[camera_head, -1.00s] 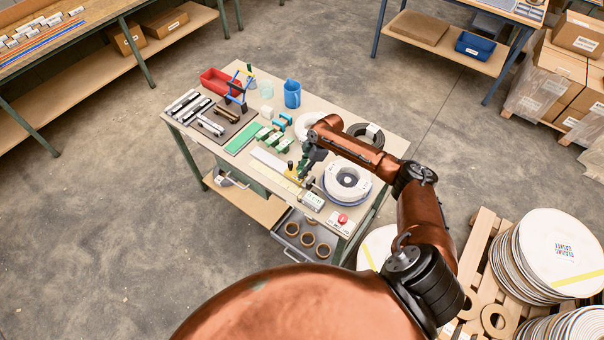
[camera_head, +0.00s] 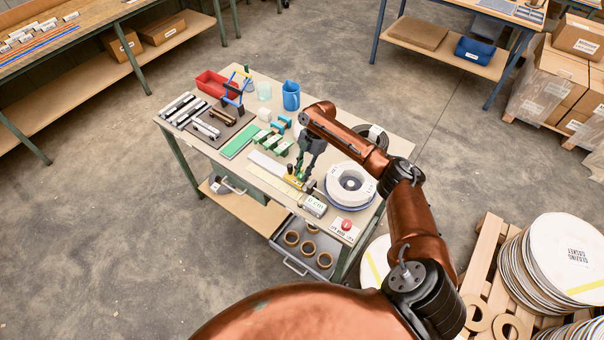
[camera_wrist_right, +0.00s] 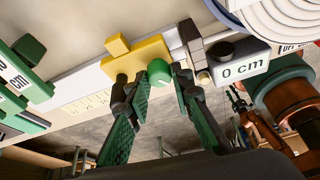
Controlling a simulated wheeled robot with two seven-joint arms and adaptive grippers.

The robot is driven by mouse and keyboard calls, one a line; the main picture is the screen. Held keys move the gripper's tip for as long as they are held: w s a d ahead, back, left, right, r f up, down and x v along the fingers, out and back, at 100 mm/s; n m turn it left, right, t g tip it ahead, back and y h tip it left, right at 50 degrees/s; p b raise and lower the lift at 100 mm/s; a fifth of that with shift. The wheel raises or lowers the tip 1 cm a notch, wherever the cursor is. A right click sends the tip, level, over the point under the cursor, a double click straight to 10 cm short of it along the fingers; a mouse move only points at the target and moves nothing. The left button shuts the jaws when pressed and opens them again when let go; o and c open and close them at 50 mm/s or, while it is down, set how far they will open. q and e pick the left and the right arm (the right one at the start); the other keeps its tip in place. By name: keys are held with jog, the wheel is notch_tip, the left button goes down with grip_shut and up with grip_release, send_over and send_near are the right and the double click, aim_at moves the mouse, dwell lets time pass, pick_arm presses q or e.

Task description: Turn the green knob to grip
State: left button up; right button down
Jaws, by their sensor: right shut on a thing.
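The green knob (camera_wrist_right: 158,72) sits on a yellow slider block (camera_wrist_right: 138,58) that straddles a ruler scale (camera_wrist_right: 90,103). My right gripper (camera_wrist_right: 155,82) reaches down to the knob, with one finger on either side, and is shut on it. In the head view the right gripper (camera_head: 304,176) points down at the yellow slider (camera_head: 293,181) on the table; the knob is too small to make out there. A block with a "0 cm" label (camera_wrist_right: 245,68) stands just right of the slider. My left gripper is not in view.
The table (camera_head: 262,84) also carries a white ring stack (camera_head: 350,183), green blocks (camera_head: 272,140), a blue jug (camera_head: 291,96), a red bin (camera_head: 217,84) and a red button (camera_head: 346,225). The ring stack stands close on the right of the gripper.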

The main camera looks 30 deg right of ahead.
jog(key=shift+f, duration=0.1)
dwell(0.3)
jog(key=c, duration=1.7)
grip_release()
jog(key=shift+d, duration=0.1)
jog(key=v, duration=1.2)
jog(key=shift+w, duration=0.1)
